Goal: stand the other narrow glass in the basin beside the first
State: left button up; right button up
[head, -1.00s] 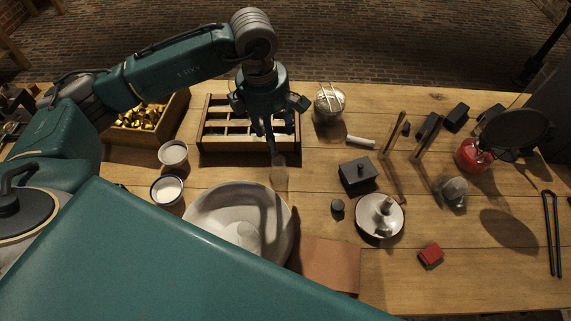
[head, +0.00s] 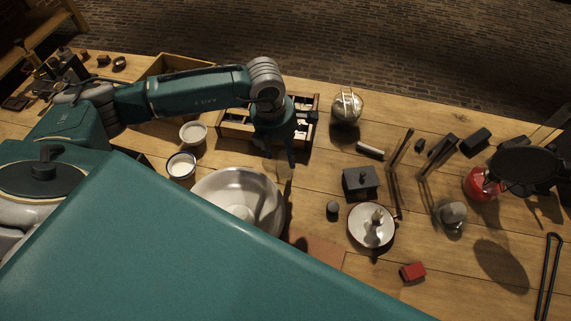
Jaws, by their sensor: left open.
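The wide pale basin (head: 208,189) stands at the front, partly hidden by my teal body. A pale shape (head: 240,212) low inside it may be the first narrow glass; it is too unclear to be sure. A faint clear narrow glass (head: 285,180) seems to stand on the table just right of the basin's rim. My left gripper (head: 280,159) points down right above or beside this glass, with its fingers apart. I cannot tell whether they touch the glass. My right gripper is out of view.
A wooden compartment rack (head: 236,133) lies behind the left gripper. Two white-filled cups (head: 181,166) stand left of the basin. A dark box (head: 361,183), a small dark weight (head: 333,209) and a white dish (head: 366,239) are to the right. A brown mat (head: 322,252) lies in front.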

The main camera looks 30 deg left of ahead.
aim_at(285, 155)
pick_arm(q)
jog(key=shift+w+f+p, duration=0.15)
jog(key=shift+f+p, duration=0.05)
jog(key=shift+f, duration=0.4)
jog(key=shift+w+f+p, duration=0.15)
jog(key=shift+f+p, duration=0.05)
jog(key=shift+f, duration=0.9)
jog(key=shift+d, duration=0.1)
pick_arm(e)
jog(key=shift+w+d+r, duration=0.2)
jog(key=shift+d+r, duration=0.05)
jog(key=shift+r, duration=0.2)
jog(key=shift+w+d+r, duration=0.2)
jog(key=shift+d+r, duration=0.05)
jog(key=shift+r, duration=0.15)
pick_arm(q)
grip_shut()
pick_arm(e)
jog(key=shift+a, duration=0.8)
pick_arm(q)
jog(key=shift+w+r, duration=0.1)
jog(key=shift+r, duration=0.05)
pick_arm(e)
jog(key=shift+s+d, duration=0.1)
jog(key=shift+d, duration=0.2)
